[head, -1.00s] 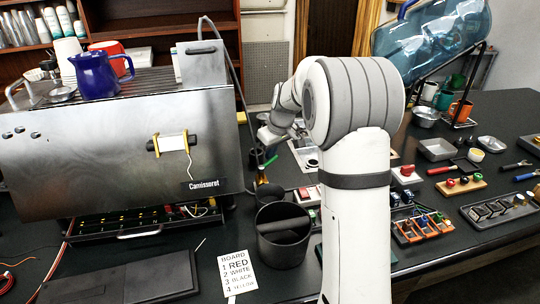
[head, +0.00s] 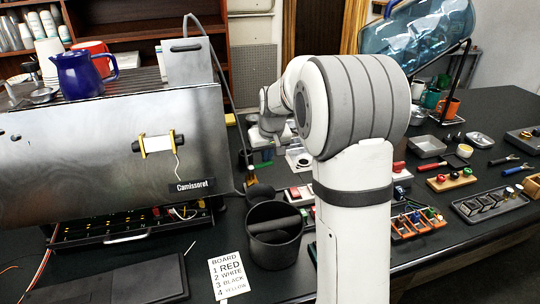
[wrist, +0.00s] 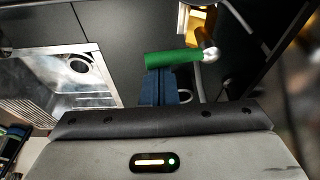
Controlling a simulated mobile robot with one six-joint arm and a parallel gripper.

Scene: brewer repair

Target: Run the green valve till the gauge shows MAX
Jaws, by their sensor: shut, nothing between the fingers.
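The green valve handle (wrist: 173,59) is a short green bar in the wrist view, joined at its right end to a pale metal knob. My gripper (wrist: 158,76) shows its blue fingers shut and empty. The fingertips lie just below the green bar in that picture; I cannot tell if they touch it. In the head view a small green patch (head: 263,166) shows near the end of my arm, beside the brewer, and may be the handle. I cannot make out a readable gauge in either view.
The steel brewer (head: 90,150) stands left of my arm. A metal tray (wrist: 88,88) with a round opening lies left of my fingers in the wrist view. A dark bin (head: 274,236) and a printed board card (head: 230,276) are near the front. Trays of parts lie right.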

